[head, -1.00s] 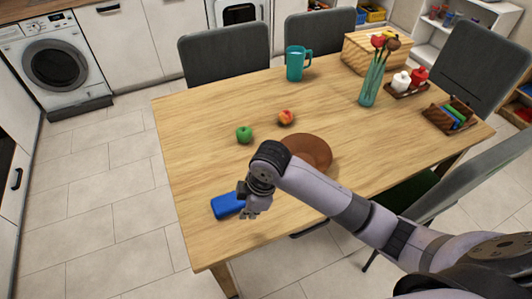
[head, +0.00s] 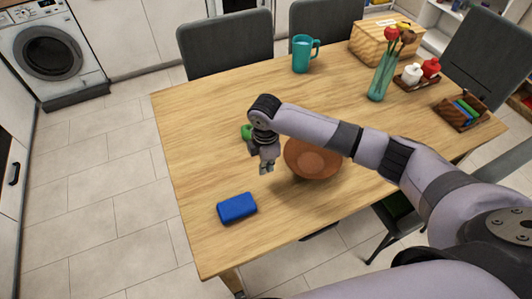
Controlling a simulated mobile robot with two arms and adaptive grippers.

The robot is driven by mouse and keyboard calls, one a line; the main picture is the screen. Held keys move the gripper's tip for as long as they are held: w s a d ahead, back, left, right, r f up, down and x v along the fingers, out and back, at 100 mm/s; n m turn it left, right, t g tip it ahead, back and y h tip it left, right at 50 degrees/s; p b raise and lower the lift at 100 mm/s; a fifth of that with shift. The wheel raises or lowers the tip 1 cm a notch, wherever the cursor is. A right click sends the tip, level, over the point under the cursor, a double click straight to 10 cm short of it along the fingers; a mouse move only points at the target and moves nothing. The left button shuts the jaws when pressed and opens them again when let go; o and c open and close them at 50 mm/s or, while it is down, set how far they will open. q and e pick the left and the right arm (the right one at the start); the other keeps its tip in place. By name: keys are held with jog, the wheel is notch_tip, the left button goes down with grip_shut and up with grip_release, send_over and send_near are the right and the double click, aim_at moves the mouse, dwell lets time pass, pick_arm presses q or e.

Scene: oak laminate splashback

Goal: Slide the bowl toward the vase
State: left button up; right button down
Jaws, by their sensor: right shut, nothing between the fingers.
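The brown bowl (head: 312,160) sits on the wooden table, partly covered by my right forearm along its upper right. The vase (head: 382,78) is teal glass with red and brown flowers, standing upright toward the table's far right. My right gripper (head: 266,171) is shut and empty, just left of the bowl, with a small gap between them in the picture. My left gripper is not in view.
A green apple (head: 247,131) is partly hidden behind my right wrist. A blue block (head: 237,208) lies near the front left. A teal mug (head: 303,54), a wooden bread box (head: 372,45), a condiment tray (head: 408,84) and a wooden caddy (head: 452,117) stand farther back. Table between bowl and vase is partly covered by my arm.

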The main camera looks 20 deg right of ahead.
jog(key=shift+d+f, duration=0.15)
jog(key=shift+f, duration=0.65)
jog(key=shift+w+d+r+p, duration=0.1)
jog(key=shift+d+r+p, duration=0.1)
jog(key=shift+d+p, duration=0.75)
jog(key=shift+d, duration=0.65)
jog(key=shift+d+f, duration=0.1)
jog(key=shift+d, duration=0.3)
send_over(308, 163)
jog(key=shift+d+p, duration=0.1)
jog(key=shift+p, duration=0.2)
jog(key=d, duration=0.3)
jog(key=d+b, duration=0.1)
jog(key=d, duration=0.2)
jog(key=w+d+b, duration=0.1)
jog(key=d, duration=0.3)
jog(key=shift+f, duration=0.15)
jog(key=shift+d, duration=0.5)
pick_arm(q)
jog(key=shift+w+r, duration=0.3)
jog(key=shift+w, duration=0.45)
pick_arm(e)
jog(key=shift+a, duration=0.1)
